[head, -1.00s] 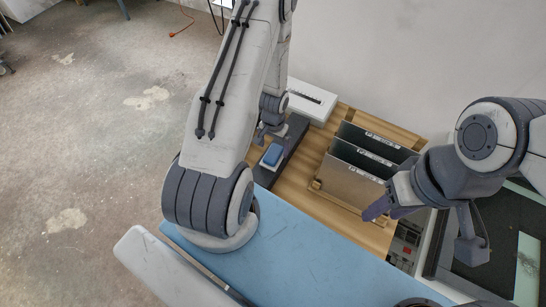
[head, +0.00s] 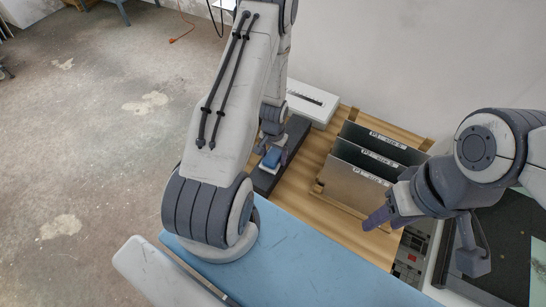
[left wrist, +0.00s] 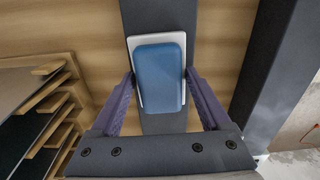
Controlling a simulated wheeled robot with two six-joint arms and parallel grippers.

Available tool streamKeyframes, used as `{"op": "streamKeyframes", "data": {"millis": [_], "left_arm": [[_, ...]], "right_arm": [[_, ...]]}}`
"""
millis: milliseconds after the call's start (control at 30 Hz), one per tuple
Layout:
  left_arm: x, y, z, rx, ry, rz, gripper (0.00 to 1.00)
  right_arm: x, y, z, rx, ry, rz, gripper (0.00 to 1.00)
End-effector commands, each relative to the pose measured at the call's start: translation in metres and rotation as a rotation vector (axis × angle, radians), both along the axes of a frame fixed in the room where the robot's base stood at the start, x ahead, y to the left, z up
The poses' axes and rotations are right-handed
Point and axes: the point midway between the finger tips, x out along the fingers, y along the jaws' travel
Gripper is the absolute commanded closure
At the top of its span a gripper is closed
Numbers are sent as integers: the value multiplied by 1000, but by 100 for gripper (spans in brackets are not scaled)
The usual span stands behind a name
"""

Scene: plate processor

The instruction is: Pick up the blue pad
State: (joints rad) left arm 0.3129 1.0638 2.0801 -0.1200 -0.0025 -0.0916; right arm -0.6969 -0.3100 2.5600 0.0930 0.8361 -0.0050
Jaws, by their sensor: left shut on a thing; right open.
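The blue pad (head: 271,158) is a small rounded block at a dark grey strip-shaped stand (head: 262,181) on the wooden table. It also shows in the left wrist view (left wrist: 158,75), with a pale plate around its edge. My left gripper (head: 276,155) reaches down over it from behind, its fingers shut on its two sides. In the left wrist view the fingers (left wrist: 160,84) flank the pad. I cannot tell whether the pad is clear of the stand. My right gripper (head: 376,219) is open and empty, in front of the rack at the right.
A wooden rack (head: 318,188) with upright metal plates (head: 352,183) stands right of the pad. A white box (head: 312,101) lies behind. A blue work surface (head: 310,262) is in front. A dark machine (head: 508,240) stands at the far right.

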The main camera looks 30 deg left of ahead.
Motion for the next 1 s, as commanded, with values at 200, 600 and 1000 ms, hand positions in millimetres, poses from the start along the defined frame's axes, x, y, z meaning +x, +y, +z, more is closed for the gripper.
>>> {"op": "streamKeyframes", "data": {"millis": [200, 600, 1000], "left_arm": [[0, 0, 11, 0, -1, 0, 78], [0, 0, 75, 1, 0, 1, 78], [0, 0, 101, 1, 0, 0, 78]], "right_arm": [[0, 0, 10, 0, 0, 1, 50], [0, 0, 70, 0, 0, 0, 50], [0, 0, 80, 0, 0, -2, 50]]}}
